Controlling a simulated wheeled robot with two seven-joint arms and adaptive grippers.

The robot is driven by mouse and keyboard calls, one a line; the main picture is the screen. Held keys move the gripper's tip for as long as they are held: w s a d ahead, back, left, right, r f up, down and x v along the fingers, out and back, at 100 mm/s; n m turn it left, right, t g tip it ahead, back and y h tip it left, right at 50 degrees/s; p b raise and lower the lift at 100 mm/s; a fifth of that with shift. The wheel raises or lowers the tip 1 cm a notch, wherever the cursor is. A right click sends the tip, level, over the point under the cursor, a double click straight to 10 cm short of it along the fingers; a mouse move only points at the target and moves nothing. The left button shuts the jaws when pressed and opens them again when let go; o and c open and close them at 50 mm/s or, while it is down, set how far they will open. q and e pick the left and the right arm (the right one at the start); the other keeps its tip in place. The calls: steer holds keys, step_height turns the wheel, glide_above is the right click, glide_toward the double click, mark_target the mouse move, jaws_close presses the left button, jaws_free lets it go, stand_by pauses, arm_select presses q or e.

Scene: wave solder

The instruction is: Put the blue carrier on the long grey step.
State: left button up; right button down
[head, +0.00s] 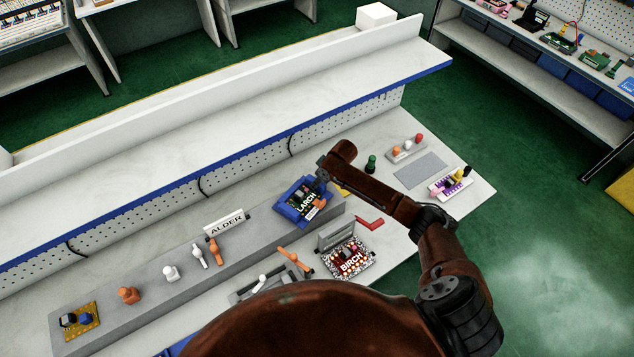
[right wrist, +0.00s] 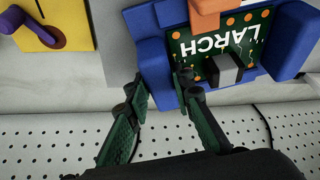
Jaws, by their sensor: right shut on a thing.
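The blue carrier (head: 288,210) holds a dark green board marked LARCH. It lies over the right end of the long grey step (head: 140,277); I cannot tell whether it rests fully on it. My right gripper (head: 322,177) is shut on the carrier's edge. In the right wrist view the gripper (right wrist: 160,84) has its green fingers on either side of the blue carrier wall (right wrist: 156,58). The grey step (right wrist: 118,45) shows beside the carrier there. My left gripper is not in view.
The ALDER sign (head: 226,222), a white piece (head: 171,273) and orange pieces (head: 129,295) stand on the step left of the carrier. A BIRCH board (head: 348,259) lies in front. A yellow plate (right wrist: 58,22) with a purple lever is beside the step's end. The perforated panel (head: 250,165) stands behind.

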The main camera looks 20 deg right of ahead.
steer(key=shift+f, duration=0.2)
steer(key=c, duration=1.7)
jaws_free()
steer(key=shift+o, duration=0.5)
steer(key=shift+f, duration=0.15)
steer(key=v, duration=1.2)
